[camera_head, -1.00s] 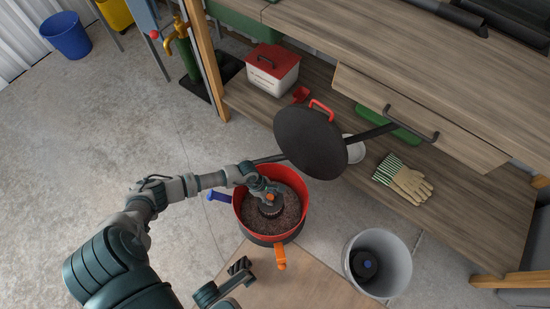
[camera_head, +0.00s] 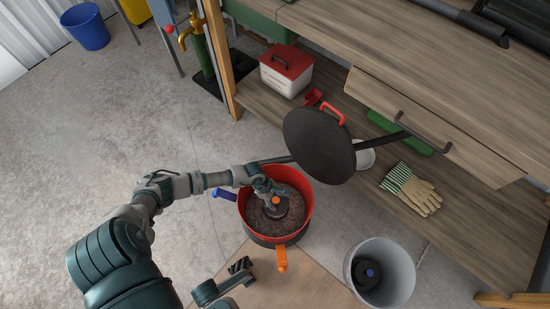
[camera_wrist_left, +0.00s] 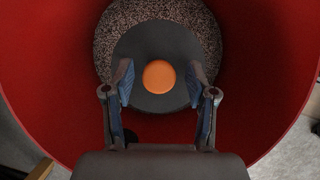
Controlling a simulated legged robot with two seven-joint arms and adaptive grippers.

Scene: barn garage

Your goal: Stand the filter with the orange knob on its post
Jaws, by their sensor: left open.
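The filter is a dark disc (camera_wrist_left: 137,50) with a round orange knob (camera_wrist_left: 158,76). It lies inside a red pot (camera_wrist_left: 50,70) on speckled brown grit (camera_wrist_left: 112,25); its knob also shows in the head view (camera_head: 276,200). My left gripper (camera_wrist_left: 160,93) is open, its fingers on either side of the knob, apart from it. In the head view my left gripper (camera_head: 272,193) reaches down into the red pot (camera_head: 305,205) over the filter. I cannot make out the post. A dark jointed part at the bottom (camera_head: 228,284) looks like my right gripper, only partly in frame.
The pot has a blue handle (camera_head: 225,194) and an orange spout (camera_head: 282,258). A dark round lid (camera_head: 318,148) with a red handle stands tilted beside its rim. Gloves (camera_head: 412,188) lie on the shelf.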

